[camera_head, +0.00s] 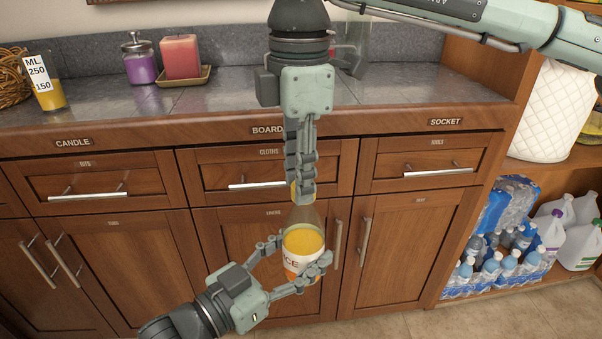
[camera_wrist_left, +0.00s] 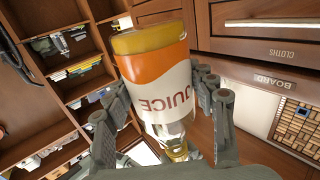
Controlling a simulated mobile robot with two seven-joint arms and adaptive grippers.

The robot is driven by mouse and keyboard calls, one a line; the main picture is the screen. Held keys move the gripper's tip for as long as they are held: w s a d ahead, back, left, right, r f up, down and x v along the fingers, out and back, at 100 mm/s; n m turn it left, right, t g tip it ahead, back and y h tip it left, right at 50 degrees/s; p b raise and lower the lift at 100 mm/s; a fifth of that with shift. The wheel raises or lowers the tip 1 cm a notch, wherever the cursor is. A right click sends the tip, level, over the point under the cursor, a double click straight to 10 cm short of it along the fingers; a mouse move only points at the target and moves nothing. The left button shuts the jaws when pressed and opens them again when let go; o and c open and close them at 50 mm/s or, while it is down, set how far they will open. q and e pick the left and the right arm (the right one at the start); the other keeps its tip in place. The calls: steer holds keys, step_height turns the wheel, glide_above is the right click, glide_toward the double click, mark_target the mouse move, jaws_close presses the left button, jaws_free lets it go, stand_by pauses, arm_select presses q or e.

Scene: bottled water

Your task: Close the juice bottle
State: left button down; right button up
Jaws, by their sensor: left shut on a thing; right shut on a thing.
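The juice bottle (camera_head: 303,241) stands roughly upright in the air before the cabinet doors, with orange juice in its lower part and a white label. My left gripper (camera_head: 298,262) is shut around its body from below left; the bottle also fills the middle of the left wrist view (camera_wrist_left: 160,75), neck downward in the picture. My right gripper (camera_head: 302,196) points down from above, its fingers shut at the bottle's top. A yellow cap (camera_head: 293,190) shows partly between these fingers, and a gold-yellow piece shows at the neck in the left wrist view (camera_wrist_left: 178,150). Whether the cap is seated cannot be told.
Behind is a counter (camera_head: 385,90) with a measuring glass (camera_head: 46,86), a purple jar (camera_head: 139,62) and a pink candle (camera_head: 181,57). Drawers and doors with protruding handles (camera_head: 366,235) lie close behind the bottle. Packed water bottles (camera_head: 500,260) stand on a right-hand shelf.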

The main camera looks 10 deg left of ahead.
steer(key=o, duration=0.7)
steer(key=shift+r, duration=0.15)
step_height(320, 180, up, 4)
steer(key=shift+r, duration=0.15)
